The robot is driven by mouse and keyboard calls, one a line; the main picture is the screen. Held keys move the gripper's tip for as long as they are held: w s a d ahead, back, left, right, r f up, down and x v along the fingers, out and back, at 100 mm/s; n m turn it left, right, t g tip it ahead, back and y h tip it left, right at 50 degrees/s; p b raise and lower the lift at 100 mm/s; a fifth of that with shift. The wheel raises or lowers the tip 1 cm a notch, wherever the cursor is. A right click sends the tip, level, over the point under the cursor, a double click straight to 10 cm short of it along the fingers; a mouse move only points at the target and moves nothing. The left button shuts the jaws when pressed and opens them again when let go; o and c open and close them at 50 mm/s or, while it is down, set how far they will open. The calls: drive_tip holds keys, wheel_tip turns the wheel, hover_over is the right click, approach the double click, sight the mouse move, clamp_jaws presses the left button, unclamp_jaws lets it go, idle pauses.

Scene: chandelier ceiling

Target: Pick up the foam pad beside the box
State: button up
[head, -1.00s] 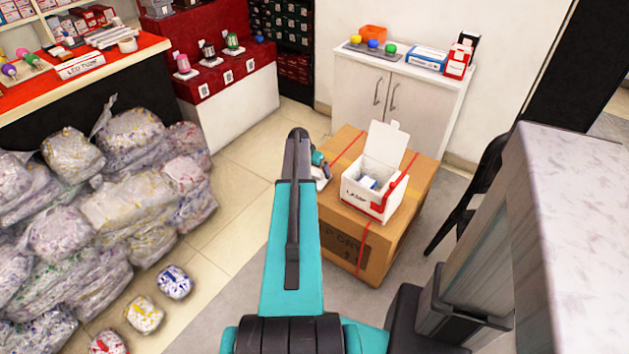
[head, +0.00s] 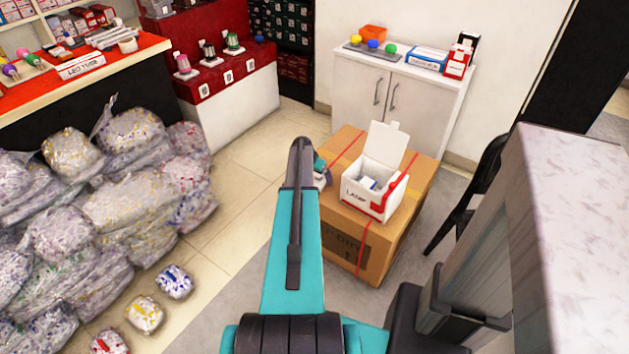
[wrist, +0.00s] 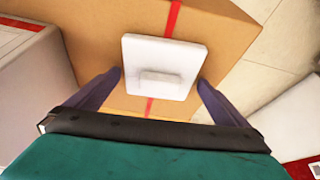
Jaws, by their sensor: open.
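The foam pad (wrist: 163,60) is a white square with a small raised block near its lower edge. In the wrist view it lies over the brown carton, on the red strap. My gripper (wrist: 160,82) is open, with one purple finger at the left and one at the right of the pad's lower part. I cannot tell whether the fingers touch it. In the head view my arm mostly hides the gripper and the pad. The white box (head: 370,196), with its lid up, stands on the carton to the right of my gripper.
The carton (head: 395,250) with red straps stands on the floor. A white cabinet (head: 420,108) is behind it, and a grey-topped counter (head: 585,210) is at the right. Bagged bundles (head: 90,220) are piled at the left. Tiled floor (head: 235,185) is clear between the pile and the carton.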

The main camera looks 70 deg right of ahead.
sight(315, 174)
idle(0.4)
drive_tip(key=c, duration=0.9)
drive_tip(key=shift+r, duration=5.05)
